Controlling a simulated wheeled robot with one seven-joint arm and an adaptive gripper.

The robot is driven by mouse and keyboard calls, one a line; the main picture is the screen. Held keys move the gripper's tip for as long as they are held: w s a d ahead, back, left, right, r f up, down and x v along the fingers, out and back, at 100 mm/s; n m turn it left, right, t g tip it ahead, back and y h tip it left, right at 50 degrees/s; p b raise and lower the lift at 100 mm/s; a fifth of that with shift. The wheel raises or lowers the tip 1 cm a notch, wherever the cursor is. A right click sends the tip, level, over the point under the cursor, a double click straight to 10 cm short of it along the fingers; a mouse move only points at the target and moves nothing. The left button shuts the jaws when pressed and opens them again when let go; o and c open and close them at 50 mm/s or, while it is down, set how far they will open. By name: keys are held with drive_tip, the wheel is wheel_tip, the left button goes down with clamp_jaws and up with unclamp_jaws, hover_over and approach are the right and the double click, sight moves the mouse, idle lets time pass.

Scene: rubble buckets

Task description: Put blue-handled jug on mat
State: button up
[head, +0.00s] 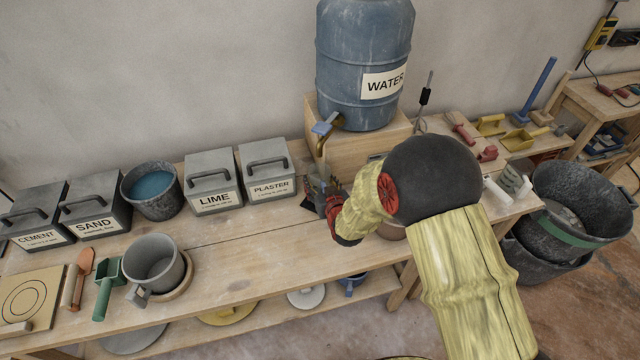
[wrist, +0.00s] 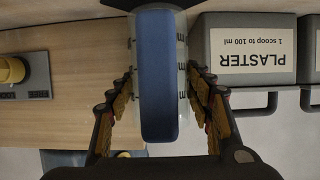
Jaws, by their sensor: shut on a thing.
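The blue-handled jug (wrist: 181,60) is in the wrist view, clear with dark markings. Its broad blue handle (wrist: 157,75) stands between the fingers of my gripper (wrist: 158,110), which is shut on the jug. In the head view my gripper (head: 335,215) is at the bench beside the plaster box, below the water tap. My arm and gripper hide most of the jug there. Whether its base touches the bench cannot be told. A flat tan square with ring marks (head: 22,292) lies at the bench's left end; I cannot tell whether it is the mat.
The plaster box (head: 268,180), lime box (head: 212,190) and a bucket of blue liquid (head: 153,190) line the back. The water barrel (head: 365,60) rises behind my gripper. Mid-bench is clear.

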drive_tip(key=shift+f+b, duration=0.4)
drive_tip(key=shift+b, duration=0.1)
drive_tip(key=shift+f, duration=0.15)
drive_tip(key=o, duration=1.1)
drive_tip(key=shift+o, duration=0.4)
